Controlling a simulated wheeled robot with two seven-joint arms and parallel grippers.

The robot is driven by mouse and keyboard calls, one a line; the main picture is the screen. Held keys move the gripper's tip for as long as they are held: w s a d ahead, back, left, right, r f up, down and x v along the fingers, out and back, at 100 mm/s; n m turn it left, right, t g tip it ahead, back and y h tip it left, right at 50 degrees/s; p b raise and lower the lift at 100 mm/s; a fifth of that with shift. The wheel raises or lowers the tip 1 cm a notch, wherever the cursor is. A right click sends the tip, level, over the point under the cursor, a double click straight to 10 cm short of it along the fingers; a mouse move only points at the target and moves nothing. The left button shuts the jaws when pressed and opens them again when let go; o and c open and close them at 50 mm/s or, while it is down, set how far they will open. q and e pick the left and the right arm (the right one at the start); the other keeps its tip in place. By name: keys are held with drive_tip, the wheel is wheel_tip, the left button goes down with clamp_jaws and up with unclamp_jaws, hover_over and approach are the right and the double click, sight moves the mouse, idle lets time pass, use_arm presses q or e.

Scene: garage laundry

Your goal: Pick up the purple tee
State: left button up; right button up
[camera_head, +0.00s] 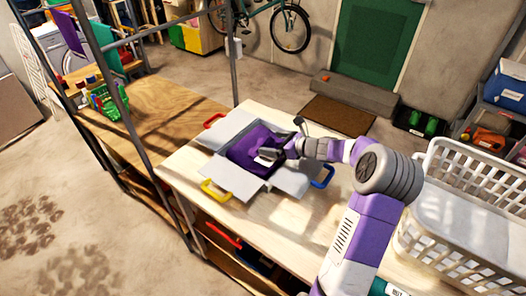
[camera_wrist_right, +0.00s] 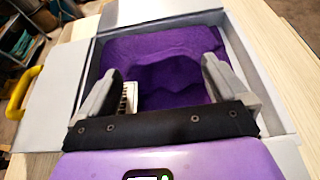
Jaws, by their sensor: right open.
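The purple tee (camera_head: 249,146) lies inside an open grey box (camera_head: 232,124) on the wooden table. In the right wrist view the purple tee (camera_wrist_right: 165,50) fills most of the box, with folds and a dark hollow in its middle. My right gripper (camera_head: 270,154) reaches into the box from the right. In the wrist view its two fingers (camera_wrist_right: 158,85) are wide apart over the tee, with nothing gripped between them. Whether the fingertips touch the cloth cannot be told. My left gripper is not in view.
The box's flaps are spread, with yellow (camera_head: 215,190), red (camera_head: 214,120) and blue (camera_head: 322,177) handles around it. A small white slotted item (camera_wrist_right: 130,97) sits beside the left finger. A white laundry basket (camera_head: 470,200) stands at the right. Bare tabletop (camera_head: 285,215) lies in front of the box.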

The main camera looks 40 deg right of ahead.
drive_tip(key=x, duration=0.3)
drive_tip(key=c, duration=1.1)
drive_tip(key=shift+r, duration=0.1)
drive_tip(key=shift+c, duration=0.2)
